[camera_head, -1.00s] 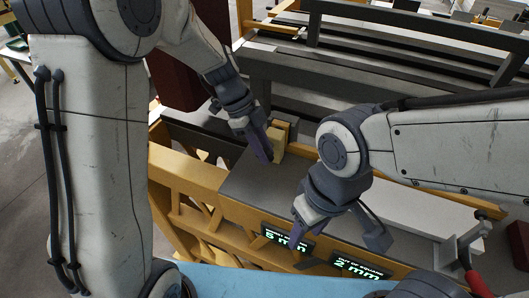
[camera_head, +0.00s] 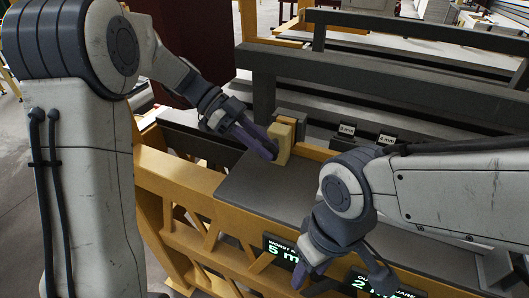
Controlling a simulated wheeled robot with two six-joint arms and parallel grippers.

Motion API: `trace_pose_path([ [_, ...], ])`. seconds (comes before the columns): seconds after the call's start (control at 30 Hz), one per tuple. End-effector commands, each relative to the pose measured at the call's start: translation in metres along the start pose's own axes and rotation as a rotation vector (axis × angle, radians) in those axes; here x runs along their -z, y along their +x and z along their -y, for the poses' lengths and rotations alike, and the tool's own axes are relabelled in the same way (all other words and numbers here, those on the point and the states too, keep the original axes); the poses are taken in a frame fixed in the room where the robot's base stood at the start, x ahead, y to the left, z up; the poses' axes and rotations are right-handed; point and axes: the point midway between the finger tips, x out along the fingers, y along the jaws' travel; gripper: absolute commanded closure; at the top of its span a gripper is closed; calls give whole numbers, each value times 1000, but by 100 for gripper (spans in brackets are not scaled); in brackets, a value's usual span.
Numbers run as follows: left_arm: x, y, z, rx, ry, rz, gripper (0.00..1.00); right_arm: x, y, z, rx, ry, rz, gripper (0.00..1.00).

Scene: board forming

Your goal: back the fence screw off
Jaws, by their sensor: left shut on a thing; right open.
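My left gripper (camera_head: 270,150) is at the tan wooden block (camera_head: 283,142), which stands upright at the far left end of the grey bed (camera_head: 264,189). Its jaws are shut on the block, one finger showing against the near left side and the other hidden. My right gripper (camera_head: 345,276) is open and empty, pointing down over the front edge near the displays. I cannot pick out the fence screw for certain in this view. My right arm covers much of the bed's right part.
Small tags (camera_head: 346,129) stand behind the bed. A dark grey beam (camera_head: 335,75) on posts runs across behind. The yellow frame (camera_head: 185,188) borders the bed's left and front.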

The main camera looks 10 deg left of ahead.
Motion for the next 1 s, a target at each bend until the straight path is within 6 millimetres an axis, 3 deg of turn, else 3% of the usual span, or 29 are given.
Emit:
trace_pose_path([
  [0.43,1,-2,2,7,1,-12,100,0,2,0,0,0,0,50],
  [0.47,1,-2,2,7,2,-12,68,0,2,0,0,0,0,50],
  [0.5,1,-2,2,7,2,-12,52,0,2,0,0,0,0,50],
  [0.53,1,-2,2,6,2,-11,45,0,2,0,0,0,0,50],
  [0.87,0,-2,1,4,0,-11,45,0,2,0,0,0,0,50],
  [1.0,-1,-15,2,6,2,-11,45,0,6,0,0,0,0,50],
])
